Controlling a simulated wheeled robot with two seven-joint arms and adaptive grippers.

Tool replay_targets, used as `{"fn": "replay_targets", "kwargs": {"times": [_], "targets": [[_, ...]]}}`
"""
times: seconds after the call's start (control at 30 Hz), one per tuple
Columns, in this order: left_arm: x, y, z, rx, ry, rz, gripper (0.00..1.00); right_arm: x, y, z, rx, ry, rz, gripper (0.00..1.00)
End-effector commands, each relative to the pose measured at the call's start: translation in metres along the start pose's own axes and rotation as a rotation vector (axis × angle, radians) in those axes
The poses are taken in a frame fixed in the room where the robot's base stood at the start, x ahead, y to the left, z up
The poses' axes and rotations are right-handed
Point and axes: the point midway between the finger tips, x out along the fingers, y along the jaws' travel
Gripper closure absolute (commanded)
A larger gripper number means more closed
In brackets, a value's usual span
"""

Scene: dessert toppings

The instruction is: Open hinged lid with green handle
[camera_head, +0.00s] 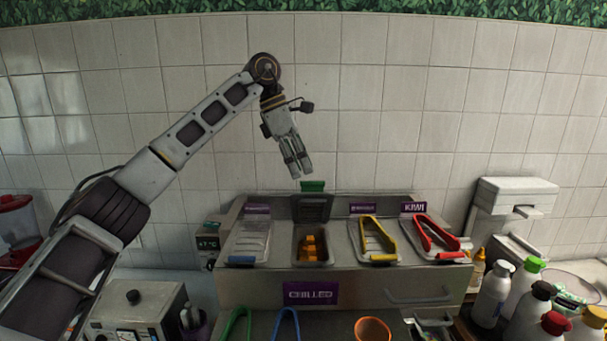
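The lid (312,209) with the green handle (313,186) stands raised at the back of the second well of the chilled counter. Below it the well (312,246) is uncovered and shows orange pieces. My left gripper (299,172) hangs just above the green handle, pointing down, with a small apparent gap between them. Its two fingers lie close together and I see nothing between them.
Yellow tongs (366,230) and red tongs (421,236) lie on the lids to the right. Several bottles (492,294) stand at the far right. A tiled wall (400,120) closes the back.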

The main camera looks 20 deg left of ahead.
Motion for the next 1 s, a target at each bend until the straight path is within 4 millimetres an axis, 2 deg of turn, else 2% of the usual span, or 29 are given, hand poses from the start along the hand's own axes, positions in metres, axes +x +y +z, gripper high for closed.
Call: {"fn": "replay_targets", "kwargs": {"times": [0.2, 0.5, 0.7, 1.0], "targets": [[-0.033, 0.0, 0.001, -0.002, 0.0, 0.0, 0.62, 0.0, 0.0, 0.0, 0.0, 0.0, 0.0, 0.6], [-0.068, 0.001, 0.0, -0.001, 0.001, 0.0, 0.62, 0.0, 0.0, 0.0, 0.0, 0.0, 0.0, 0.6], [-0.08, 0.001, 0.0, -0.002, 0.001, -0.001, 0.62, 0.0, 0.0, 0.0, 0.0, 0.0, 0.0, 0.6], [-0.082, 0.001, 0.0, -0.001, 0.002, -0.001, 0.62, 0.0, 0.0, 0.0, 0.0, 0.0, 0.0, 0.6]]}}
